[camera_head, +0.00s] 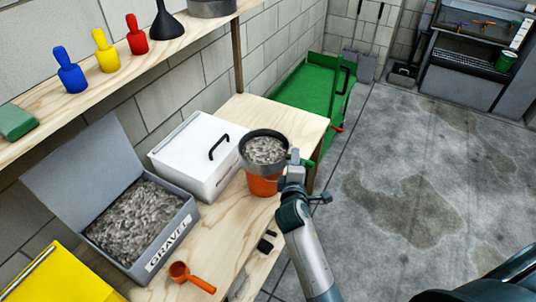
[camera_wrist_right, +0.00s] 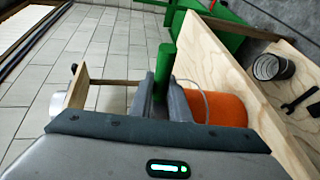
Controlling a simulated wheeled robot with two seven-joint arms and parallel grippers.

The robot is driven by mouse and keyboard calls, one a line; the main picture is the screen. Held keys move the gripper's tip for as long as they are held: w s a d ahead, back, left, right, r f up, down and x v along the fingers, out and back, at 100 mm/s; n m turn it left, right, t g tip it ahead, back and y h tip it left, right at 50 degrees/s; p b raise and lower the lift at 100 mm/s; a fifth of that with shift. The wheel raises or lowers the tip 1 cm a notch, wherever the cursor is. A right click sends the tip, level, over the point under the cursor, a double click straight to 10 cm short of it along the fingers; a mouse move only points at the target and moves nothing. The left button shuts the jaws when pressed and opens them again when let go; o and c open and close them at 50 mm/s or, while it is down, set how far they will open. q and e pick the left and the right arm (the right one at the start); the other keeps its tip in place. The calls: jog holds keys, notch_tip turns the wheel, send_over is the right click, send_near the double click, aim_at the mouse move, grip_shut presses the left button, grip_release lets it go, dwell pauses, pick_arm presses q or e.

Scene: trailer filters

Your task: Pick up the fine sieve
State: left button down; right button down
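The fine sieve (camera_head: 264,150) is a round dark-rimmed sieve full of grey gravel. It sits level on top of an orange bucket (camera_head: 263,186) at the bench's front edge. Its green handle points right, toward my right gripper (camera_head: 293,173). In the right wrist view the green handle (camera_wrist_right: 164,62) stands between the two fingers (camera_wrist_right: 163,100), which appear closed on it. The orange bucket (camera_wrist_right: 222,108) shows just right of the fingers there; the sieve's bowl is not clearly visible. My left gripper is not in view.
A grey gravel box (camera_head: 188,228) with its lid up, a white lidded box (camera_head: 190,160) and an orange scoop (camera_head: 190,277) stand on the bench. A shelf (camera_head: 85,80) with coloured bottles and a funnel (camera_head: 166,22) is above. Open floor (camera_head: 400,190) lies right.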

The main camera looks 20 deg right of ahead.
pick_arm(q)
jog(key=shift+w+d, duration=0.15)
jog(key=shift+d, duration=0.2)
pick_arm(e)
jog(key=shift+r, duration=0.15)
